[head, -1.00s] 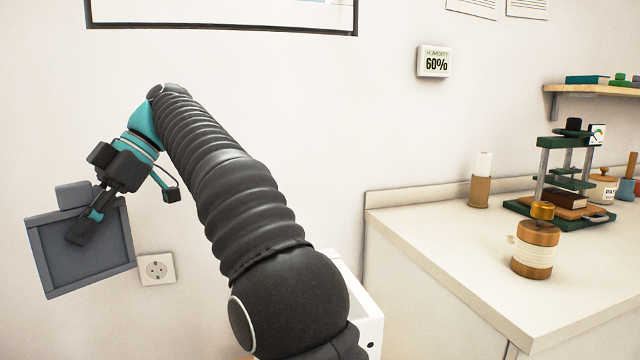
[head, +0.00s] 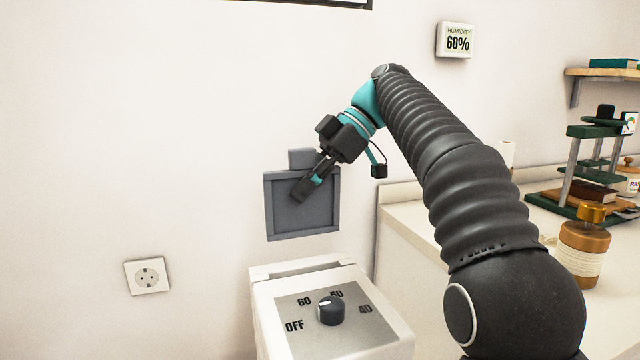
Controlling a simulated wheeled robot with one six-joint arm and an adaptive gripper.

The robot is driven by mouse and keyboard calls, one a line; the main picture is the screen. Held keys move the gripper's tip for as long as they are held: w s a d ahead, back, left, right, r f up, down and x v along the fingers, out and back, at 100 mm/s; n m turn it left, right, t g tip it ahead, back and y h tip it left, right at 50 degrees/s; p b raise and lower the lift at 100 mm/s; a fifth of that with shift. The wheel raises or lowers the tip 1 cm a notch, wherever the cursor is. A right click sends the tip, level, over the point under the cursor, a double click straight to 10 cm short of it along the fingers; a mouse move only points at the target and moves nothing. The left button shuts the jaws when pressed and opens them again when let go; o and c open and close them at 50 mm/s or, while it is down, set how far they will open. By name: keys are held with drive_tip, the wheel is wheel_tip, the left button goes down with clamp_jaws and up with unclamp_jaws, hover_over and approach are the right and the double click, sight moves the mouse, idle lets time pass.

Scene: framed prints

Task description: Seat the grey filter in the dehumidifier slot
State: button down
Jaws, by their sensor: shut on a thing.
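The grey filter (head: 303,218) is a square framed panel with a tab on its top edge. My gripper (head: 306,188) is shut on it, with a dark finger lying across the front of the panel. The filter hangs roughly upright, slightly tilted, above the back of the white dehumidifier (head: 262,322). A gap shows between the filter's lower edge and the dehumidifier's top. The dehumidifier has a dark dial (head: 331,311) on a grey panel marked OFF, 60, 50 and 40. A raised rim (head: 300,266) runs along its back top edge; the slot opening cannot be made out clearly.
A white counter (head: 405,222) stands to the right, partly behind my arm. It holds a copper-coloured jar (head: 584,245) and a green press (head: 590,165). A humidity display (head: 456,40) reading 60% and a wall socket (head: 147,276) are on the wall. Space left of the filter is clear.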

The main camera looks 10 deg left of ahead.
sight(285, 238)
drive_tip(key=shift+f, duration=0.1)
drive_tip(key=shift+f+b, duration=2.45)
drive_tip(key=shift+f, duration=0.35)
wheel_tip(285, 238, down, 8)
drive_tip(key=b, duration=0.5)
drive_tip(key=shift+b, duration=0.3)
idle(3.1)
drive_tip(key=c, duration=1.1)
unclamp_jaws()
drive_tip(key=shift+d, duration=0.1)
drive_tip(key=shift+r, duration=0.1)
